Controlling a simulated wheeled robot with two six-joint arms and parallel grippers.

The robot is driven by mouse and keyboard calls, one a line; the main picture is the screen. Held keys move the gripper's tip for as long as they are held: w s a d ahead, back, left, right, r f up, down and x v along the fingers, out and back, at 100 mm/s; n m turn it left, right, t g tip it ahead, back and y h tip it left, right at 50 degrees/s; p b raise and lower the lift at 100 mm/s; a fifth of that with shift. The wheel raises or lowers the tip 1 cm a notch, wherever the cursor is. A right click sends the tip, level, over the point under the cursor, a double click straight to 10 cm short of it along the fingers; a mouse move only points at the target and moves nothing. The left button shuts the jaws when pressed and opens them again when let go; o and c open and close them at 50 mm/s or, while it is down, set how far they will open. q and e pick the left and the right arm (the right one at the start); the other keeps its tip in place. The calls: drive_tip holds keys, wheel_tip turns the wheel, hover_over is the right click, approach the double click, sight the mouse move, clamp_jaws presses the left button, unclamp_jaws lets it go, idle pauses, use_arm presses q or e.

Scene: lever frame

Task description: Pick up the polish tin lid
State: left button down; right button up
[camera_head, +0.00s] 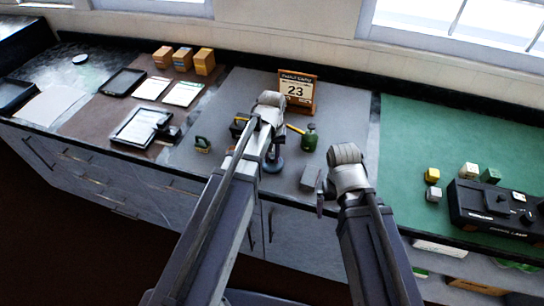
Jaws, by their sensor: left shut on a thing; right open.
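A dark blue round piece (272,166), which looks like the polish tin lid, shows just right of my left forearm on the grey mat. My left gripper (271,155) points down over it and is shut on it; the fingers are mostly hidden by my arm. Whether the piece touches the mat is too small to tell. My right gripper (320,192) is open and empty near the counter's front edge, beside a small grey block (309,177).
A small green item (202,144) is at left. A black device (492,207) and small cubes (432,175) are on the green mat (420,130), which has free room at the back.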

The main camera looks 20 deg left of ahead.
sight(272, 158)
use_arm(q)
wheel_tip(272, 158, up, 7)
drive_tip(key=p, duration=0.5)
drive_tip(key=shift+f, duration=0.2)
drive_tip(key=shift+f, duration=0.2)
